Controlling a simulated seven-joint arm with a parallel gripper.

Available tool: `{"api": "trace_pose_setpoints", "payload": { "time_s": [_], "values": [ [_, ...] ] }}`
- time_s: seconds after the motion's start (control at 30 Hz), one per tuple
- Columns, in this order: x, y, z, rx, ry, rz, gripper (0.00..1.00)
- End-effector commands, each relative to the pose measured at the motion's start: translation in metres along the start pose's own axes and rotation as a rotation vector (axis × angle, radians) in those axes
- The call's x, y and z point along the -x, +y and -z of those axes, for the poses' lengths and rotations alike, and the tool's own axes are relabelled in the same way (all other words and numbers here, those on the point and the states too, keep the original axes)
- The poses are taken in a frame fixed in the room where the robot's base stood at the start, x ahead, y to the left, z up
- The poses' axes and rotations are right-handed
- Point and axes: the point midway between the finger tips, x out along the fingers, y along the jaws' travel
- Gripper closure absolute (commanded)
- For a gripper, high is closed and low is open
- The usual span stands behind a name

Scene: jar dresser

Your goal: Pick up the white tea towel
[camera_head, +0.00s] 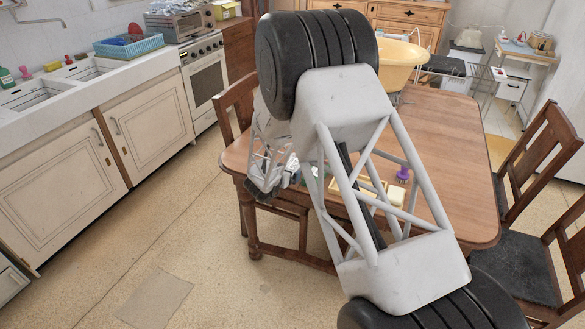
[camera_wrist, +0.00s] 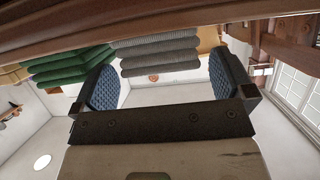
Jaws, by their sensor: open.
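My gripper (camera_wrist: 162,70) is open in the wrist view, with its two blue-padded fingers apart. A stack of grey folded cloth (camera_wrist: 160,50) shows between and beyond the fingers. A stack of green folded cloth (camera_wrist: 65,65) shows to the left, partly behind the left finger. I cannot make out any cloth that is clearly the white tea towel in either view.
A purple-topped item (camera_head: 403,174) and a pale block (camera_head: 396,194) are on the table. The floor (camera_head: 200,235) at left is clear up to the sink cabinets (camera_head: 60,190).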

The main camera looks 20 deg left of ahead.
Motion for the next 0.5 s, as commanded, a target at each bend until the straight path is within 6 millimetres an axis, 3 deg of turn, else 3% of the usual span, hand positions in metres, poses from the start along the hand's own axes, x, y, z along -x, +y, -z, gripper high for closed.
{"api": "trace_pose_setpoints", "payload": {
  "time_s": [0.2,0.5],
  "values": [
    [-0.021,-0.001,0.000,0.000,0.001,0.000,0.00],
    [-0.027,-0.001,0.000,0.000,0.001,0.001,0.00]
  ]
}}
